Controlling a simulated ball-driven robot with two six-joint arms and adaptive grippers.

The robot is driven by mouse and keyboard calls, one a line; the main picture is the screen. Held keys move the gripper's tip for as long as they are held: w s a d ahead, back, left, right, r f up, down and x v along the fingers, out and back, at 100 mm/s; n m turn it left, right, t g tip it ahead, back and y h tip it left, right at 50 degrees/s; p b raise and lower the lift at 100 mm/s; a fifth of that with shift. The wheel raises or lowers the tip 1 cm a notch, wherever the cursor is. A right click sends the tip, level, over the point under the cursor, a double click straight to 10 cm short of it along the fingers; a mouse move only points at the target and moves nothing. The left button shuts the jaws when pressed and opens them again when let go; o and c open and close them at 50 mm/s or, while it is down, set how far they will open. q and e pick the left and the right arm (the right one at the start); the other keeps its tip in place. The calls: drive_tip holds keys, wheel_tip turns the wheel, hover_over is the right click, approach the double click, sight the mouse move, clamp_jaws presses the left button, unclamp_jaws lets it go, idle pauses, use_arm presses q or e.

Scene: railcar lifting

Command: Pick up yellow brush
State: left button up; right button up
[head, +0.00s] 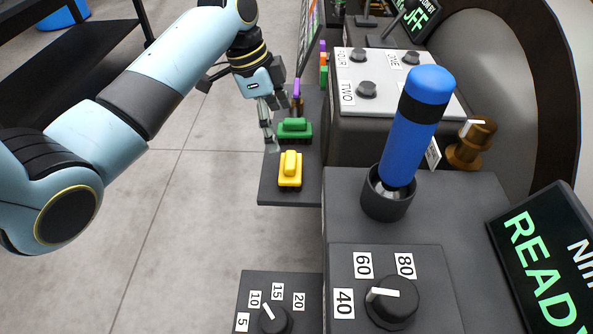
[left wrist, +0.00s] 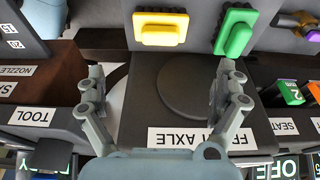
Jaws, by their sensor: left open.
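The yellow brush (head: 290,170) lies on a dark grey shelf (head: 270,190) left of the console in the head view. It also shows at the top of the left wrist view (left wrist: 160,28). A green brush (head: 294,128) lies just beyond it and is to its right in the left wrist view (left wrist: 236,36). My left gripper (head: 273,125) is above the shelf, near the green brush in the head view. Its fingers are apart with nothing between them, and the yellow brush is beyond the fingertips in the left wrist view (left wrist: 161,85). My right gripper is not in view.
A purple-handled tool (head: 297,88) stands behind the green brush. The console to the right carries a blue cylinder (head: 412,125) in a dark cup, a numbered dial (head: 390,300) and a white knob panel (head: 390,80). Open floor (head: 190,200) is to the left.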

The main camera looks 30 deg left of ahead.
sight(290, 158)
use_arm(q)
drive_tip(key=b+x, duration=0.2)
drive_tip(key=x, duration=0.3)
drive_tip(key=shift+f, duration=0.4)
drive_tip(key=b+x, duration=0.2)
drive_tip(key=x, duration=0.2)
drive_tip(key=shift+f, duration=0.45)
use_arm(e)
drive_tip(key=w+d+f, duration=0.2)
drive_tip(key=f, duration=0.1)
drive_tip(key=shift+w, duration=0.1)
